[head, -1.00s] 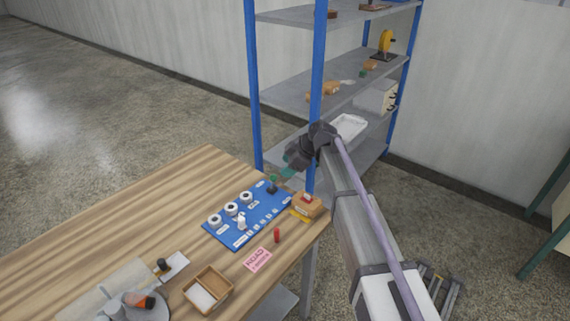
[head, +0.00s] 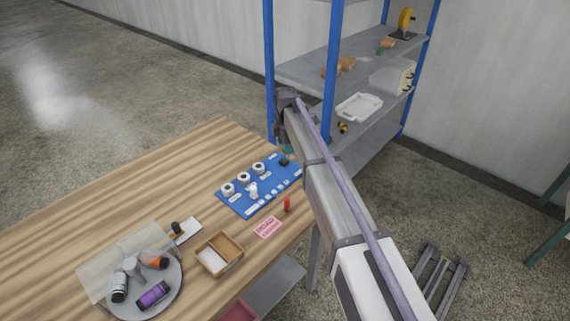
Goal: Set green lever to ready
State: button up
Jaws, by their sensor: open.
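The blue control panel (head: 260,185) lies on the wooden table near its far right corner. It carries several white round knobs, a white switch (head: 253,190) and a small dark lever base (head: 284,162) at its far right end. The green lever on that base cannot be made out clearly now, and its position cannot be told.
A red upright piece (head: 287,205) and a pink card (head: 268,227) lie in front of the panel. A wooden box (head: 219,254) and a grey round tray (head: 172,291) with canisters are nearer. Blue-posted shelves (head: 333,70) stand close behind my arm.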

notch_tip(320, 180, down, 5)
jog(key=b, duration=0.3)
jog(key=shift+f, duration=0.1)
jog(key=shift+r, duration=0.2)
grip_shut()
